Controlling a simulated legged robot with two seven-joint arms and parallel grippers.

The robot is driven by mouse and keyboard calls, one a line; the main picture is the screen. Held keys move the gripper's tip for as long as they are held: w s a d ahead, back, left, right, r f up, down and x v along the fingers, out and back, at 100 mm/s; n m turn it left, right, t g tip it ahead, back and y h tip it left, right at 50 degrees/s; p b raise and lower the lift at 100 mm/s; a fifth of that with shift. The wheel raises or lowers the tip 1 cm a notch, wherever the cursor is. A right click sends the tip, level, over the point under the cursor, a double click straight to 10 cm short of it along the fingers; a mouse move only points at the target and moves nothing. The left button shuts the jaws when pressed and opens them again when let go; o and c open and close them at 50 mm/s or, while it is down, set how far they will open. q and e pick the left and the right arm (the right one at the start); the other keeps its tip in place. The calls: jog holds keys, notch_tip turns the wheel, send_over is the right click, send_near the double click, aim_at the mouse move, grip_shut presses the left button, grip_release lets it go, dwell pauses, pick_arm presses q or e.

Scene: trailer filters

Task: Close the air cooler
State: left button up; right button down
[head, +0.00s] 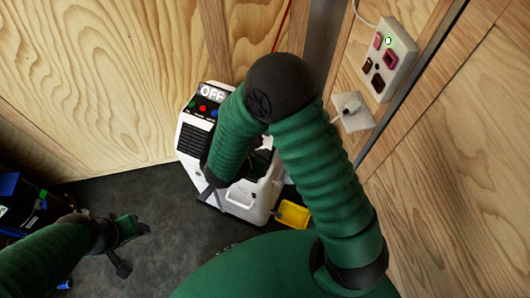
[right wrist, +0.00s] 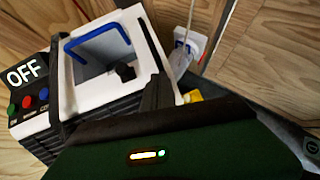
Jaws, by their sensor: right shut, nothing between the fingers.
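The air cooler (head: 190,150) is a white and black unit on the floor against the wooden wall. Its panel reads OFF (head: 211,93) above coloured buttons. In the right wrist view, the white housing (right wrist: 142,40) surrounds an open recess with a blue U-shaped edge (right wrist: 97,38); a small dark piece is inside. My right gripper (head: 208,190) is shut and empty at the cooler's front; my arm hides part of the unit, and contact cannot be told. My left gripper (head: 132,248) is open and empty over the floor to the left.
A yellow container (head: 293,214) is on the floor right of the cooler. A socket panel (head: 385,60) and a smaller outlet with a plug (head: 350,108) are on the right wall. Dark equipment (head: 25,205) stands at the far left. The grey floor (head: 150,195) between is clear.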

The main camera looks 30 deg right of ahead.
aim_at(272, 149)
jog(key=shift+a, duration=0.15)
jog(key=d, duration=0.1)
jog(key=w+d, duration=0.1)
jog(key=d, duration=0.2)
jog(key=shift+w+r, duration=0.1)
jog(key=shift+w, duration=0.2)
jog(key=w+d, duration=0.3)
jog(key=shift+f+b, duration=0.2)
jog(key=shift+b, duration=0.15)
jog(key=shift+r, duration=0.1)
jog(key=shift+s+d+r, duration=0.1)
pick_arm(q)
jog(key=shift+s+f, duration=0.15)
jog(key=shift+f, duration=0.15)
